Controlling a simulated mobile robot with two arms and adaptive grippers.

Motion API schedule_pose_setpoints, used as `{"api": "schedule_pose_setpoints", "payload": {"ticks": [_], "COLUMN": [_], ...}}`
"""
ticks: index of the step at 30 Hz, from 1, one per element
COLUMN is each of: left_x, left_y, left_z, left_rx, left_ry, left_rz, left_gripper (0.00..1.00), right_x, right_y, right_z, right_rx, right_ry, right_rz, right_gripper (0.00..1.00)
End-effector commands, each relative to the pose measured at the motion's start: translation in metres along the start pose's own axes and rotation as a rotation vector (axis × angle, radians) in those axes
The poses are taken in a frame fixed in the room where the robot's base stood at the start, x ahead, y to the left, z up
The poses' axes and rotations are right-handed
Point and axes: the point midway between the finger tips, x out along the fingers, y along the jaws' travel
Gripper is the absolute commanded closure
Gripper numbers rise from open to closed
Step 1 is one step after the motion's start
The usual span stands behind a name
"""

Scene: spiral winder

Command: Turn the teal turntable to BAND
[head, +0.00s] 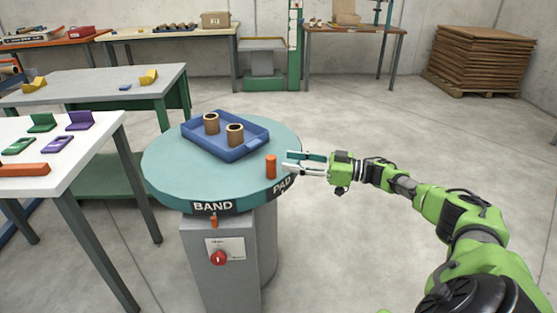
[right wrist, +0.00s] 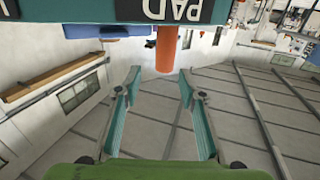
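The teal turntable (head: 165,165) sits on a grey pedestal (head: 235,285). An orange peg (head: 271,167) stands upright near the turntable's right edge. My right gripper (head: 288,161) is open beside the peg. In the right wrist view, the peg (right wrist: 166,48) is just beyond the parted fingertips, apart from them. My left gripper is not in view.
A blue tray (head: 250,146) with two brown tubes (head: 211,124) rests on the turntable. A red knob (head: 218,258) is on the pedestal front. A white table (head: 85,160) stands close on the left. Open floor lies right and behind.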

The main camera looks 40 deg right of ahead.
Motion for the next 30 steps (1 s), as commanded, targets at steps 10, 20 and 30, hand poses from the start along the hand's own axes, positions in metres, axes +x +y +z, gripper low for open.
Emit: {"api": "schedule_pose_setpoints", "payload": {"ticks": [10,20,30], "left_x": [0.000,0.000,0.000], "left_y": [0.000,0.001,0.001], "left_z": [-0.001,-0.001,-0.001], "left_rx": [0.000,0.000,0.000], "left_ry": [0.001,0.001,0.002], "left_rz": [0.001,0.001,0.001], "left_gripper": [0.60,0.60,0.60], "right_x": [-0.054,-0.058,-0.058], "right_y": [0.001,0.002,0.002], "right_z": [0.000,-0.001,-0.001], "right_rx": [0.000,-0.001,0.000], "right_ry": [0.000,0.002,0.002], "right_rz": [0.003,0.003,0.003], "right_gripper": [0.63,0.63,0.63]}}
